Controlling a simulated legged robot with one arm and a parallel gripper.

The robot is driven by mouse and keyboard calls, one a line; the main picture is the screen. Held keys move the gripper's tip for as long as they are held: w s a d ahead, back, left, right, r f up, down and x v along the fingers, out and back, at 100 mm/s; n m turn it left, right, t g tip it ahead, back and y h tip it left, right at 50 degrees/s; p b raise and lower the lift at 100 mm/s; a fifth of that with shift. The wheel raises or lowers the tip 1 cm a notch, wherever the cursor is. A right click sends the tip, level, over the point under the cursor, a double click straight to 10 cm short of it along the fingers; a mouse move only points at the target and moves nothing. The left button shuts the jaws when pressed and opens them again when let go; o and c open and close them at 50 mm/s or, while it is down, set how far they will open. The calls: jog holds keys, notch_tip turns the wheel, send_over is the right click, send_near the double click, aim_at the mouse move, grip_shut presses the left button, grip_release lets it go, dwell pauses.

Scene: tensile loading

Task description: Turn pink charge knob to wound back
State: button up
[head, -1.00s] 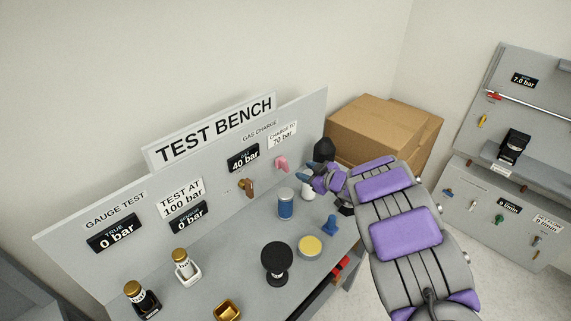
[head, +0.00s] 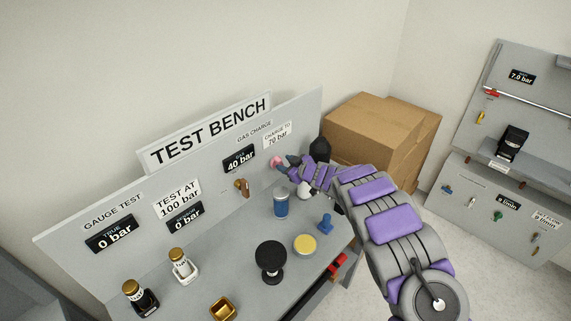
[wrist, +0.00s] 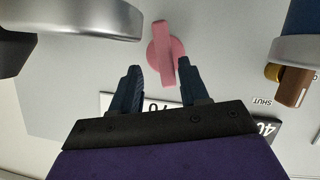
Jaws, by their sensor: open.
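The pink charge knob (wrist: 163,53) is on the grey panel, a round base with a raised bar across it. In the wrist view it lies just beyond and between my two open fingertips, with no contact visible. In the head view the knob (head: 275,162) shows beside my gripper (head: 287,165), partly hidden by it. In the wrist view my gripper (wrist: 158,72) is open and empty. The gas charge display (head: 239,159) reads 40 bar, and the label (head: 277,135) reads "CHARGE TO 70 bar", partly covered by my fingers in the wrist view.
A brown-handled valve (head: 241,187) is on the panel left of the knob. A blue cylinder (head: 281,203) stands below the knob, close to my gripper. A dark bottle-shaped object (head: 320,149) is behind my gripper. Cardboard boxes (head: 370,125) stand beyond the bench.

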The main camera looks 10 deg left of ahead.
jog(key=shift+a+f, duration=0.15)
jog(key=shift+a, duration=0.9)
jog(key=shift+c, duration=0.5)
jog(key=shift+d, duration=0.5)
jog(key=c, duration=0.5)
jog(key=shift+w+d, duration=0.1)
grip_shut()
